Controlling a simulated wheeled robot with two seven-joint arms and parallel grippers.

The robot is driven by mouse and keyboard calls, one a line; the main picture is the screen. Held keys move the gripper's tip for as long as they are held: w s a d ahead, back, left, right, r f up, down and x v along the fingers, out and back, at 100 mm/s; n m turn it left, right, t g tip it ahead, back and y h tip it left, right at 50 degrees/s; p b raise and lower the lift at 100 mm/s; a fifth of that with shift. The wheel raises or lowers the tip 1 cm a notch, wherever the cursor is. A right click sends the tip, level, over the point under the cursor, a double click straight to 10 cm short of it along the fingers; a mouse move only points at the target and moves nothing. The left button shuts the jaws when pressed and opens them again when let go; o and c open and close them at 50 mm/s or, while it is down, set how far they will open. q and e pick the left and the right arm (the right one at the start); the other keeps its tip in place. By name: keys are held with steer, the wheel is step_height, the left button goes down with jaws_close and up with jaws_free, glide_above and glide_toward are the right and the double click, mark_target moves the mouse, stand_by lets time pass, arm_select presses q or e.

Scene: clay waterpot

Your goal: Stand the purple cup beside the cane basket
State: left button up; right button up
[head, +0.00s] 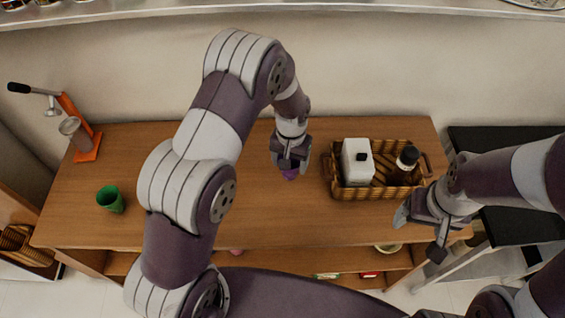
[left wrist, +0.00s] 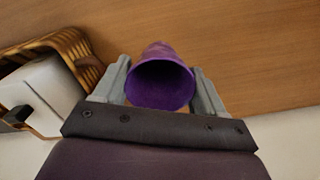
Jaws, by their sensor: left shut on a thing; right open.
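The purple cup (left wrist: 160,84) is between the two fingers of my left gripper (left wrist: 162,88), which is shut on it. Its open mouth faces the wrist camera. In the head view the cup (head: 290,174) shows only as a small purple patch under my left gripper (head: 289,163). I cannot tell whether its base touches the table. The cane basket (head: 362,192) is on the table just right of the cup, with a gap between them. The basket (left wrist: 88,62) also shows at the left of the left wrist view. My right gripper (head: 420,232) is open and empty at the front right of the basket.
A white bottle (head: 356,165) and a dark bottle (head: 407,158) stand in the basket. A green cup (head: 110,199) and an orange press (head: 86,142) are on the left of the wooden table (head: 285,222). The table in front of the held cup is clear.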

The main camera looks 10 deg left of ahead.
arm_select(q)
steer(key=shift+w+a+f+p, duration=0.3)
steer(key=shift+w+a+f, duration=0.55)
steer(key=shift+w+a, duration=0.15)
steer(key=f, duration=0.1)
steer(key=f+p, duration=0.1)
steer(key=f, duration=0.2)
steer(key=shift+s+a+f+p, duration=0.1)
steer(key=shift+a+p, duration=0.15)
steer(key=shift+p, duration=0.05)
steer(key=shift+f+b, duration=0.25)
steer(key=shift+b, duration=0.05)
steer(key=o, duration=1)
steer(key=shift+r, duration=0.1)
